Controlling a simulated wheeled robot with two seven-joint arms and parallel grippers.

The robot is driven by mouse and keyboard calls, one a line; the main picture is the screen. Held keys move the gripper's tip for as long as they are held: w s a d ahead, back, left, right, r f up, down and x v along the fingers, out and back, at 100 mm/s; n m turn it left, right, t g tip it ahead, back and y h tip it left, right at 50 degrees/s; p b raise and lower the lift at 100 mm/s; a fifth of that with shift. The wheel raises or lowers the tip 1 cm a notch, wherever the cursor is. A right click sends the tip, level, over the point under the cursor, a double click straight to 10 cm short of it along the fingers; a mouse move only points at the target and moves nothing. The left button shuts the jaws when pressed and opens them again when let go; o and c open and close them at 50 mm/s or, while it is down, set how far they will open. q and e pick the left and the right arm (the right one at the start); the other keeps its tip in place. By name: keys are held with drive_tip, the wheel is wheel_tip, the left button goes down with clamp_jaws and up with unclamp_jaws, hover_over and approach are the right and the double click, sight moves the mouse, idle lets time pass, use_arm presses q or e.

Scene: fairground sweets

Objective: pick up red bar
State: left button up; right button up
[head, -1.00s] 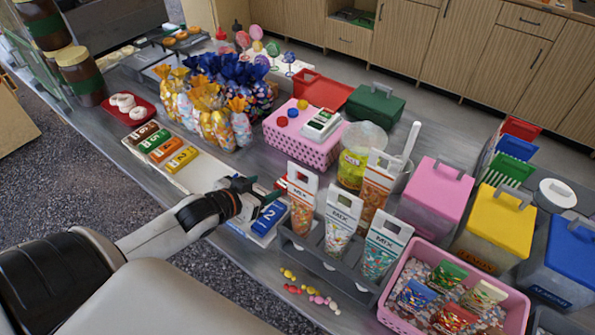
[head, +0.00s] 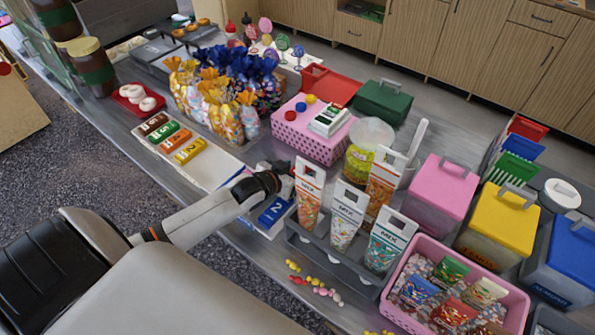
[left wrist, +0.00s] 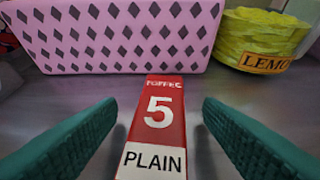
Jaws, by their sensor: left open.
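The red bar (left wrist: 158,112) lies on the grey counter in the left wrist view, marked "5" with a white "PLAIN" end towards me. My left gripper (left wrist: 160,108) is open, with one green finger on each side of the bar and a gap to both. In the head view my left gripper (head: 284,172) is at the counter between the pink basket and the blue bar, and my arm hides the red bar there. My right gripper is not in view.
The pink basket (left wrist: 115,38) stands just beyond the red bar, with a yellow lemon tub (left wrist: 262,38) to its right. Blue bars (head: 275,211) lie below the gripper. Mix bags (head: 309,198) stand close on the right.

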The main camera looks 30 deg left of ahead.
use_arm(q)
drive_tip(key=c, duration=1.1)
drive_tip(key=shift+c, duration=0.2)
drive_tip(key=shift+r, duration=0.1)
